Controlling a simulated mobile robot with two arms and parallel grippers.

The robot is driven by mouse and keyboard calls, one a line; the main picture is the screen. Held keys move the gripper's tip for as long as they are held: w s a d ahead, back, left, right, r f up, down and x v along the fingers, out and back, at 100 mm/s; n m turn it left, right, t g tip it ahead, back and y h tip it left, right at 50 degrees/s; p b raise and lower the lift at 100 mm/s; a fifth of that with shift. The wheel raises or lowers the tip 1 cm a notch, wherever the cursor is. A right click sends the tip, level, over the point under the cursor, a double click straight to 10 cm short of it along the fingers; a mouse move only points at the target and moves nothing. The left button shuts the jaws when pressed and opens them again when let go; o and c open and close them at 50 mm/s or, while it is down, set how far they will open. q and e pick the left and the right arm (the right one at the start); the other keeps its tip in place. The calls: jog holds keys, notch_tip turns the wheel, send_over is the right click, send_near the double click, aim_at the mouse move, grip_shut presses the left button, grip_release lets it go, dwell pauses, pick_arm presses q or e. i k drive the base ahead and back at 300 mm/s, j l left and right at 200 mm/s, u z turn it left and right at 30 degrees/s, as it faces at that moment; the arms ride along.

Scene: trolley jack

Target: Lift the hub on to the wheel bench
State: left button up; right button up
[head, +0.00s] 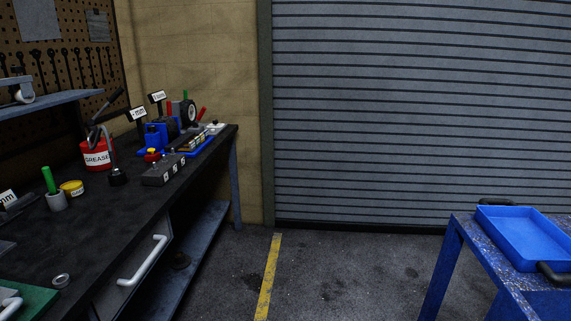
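I cannot surely pick out the hub. Which one, if either, is the hub I cannot tell. No bench is marked as the wheel bench; a small black wheel with a light centre (190,113) stands among the items at the long bench's far end. Neither of my grippers shows.
A red grease tin (97,154), a yellow tin (72,188) and a grey switch box (163,170) stand on the bench. A white drawer handle (143,260) juts from its front. A blue tray (528,236) sits on a blue table (462,225) at right. The floor between is clear.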

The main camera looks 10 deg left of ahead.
aim_at(180, 262)
jog(key=i+u, duration=0.15)
jog(key=i, duration=0.3)
jog(key=i+l+u, duration=0.15)
jog(key=i, duration=0.3)
jog(key=i+l+u, duration=0.15)
jog(key=i, duration=0.25)
jog(key=i+l+u, duration=0.15)
jog(key=i, duration=0.3)
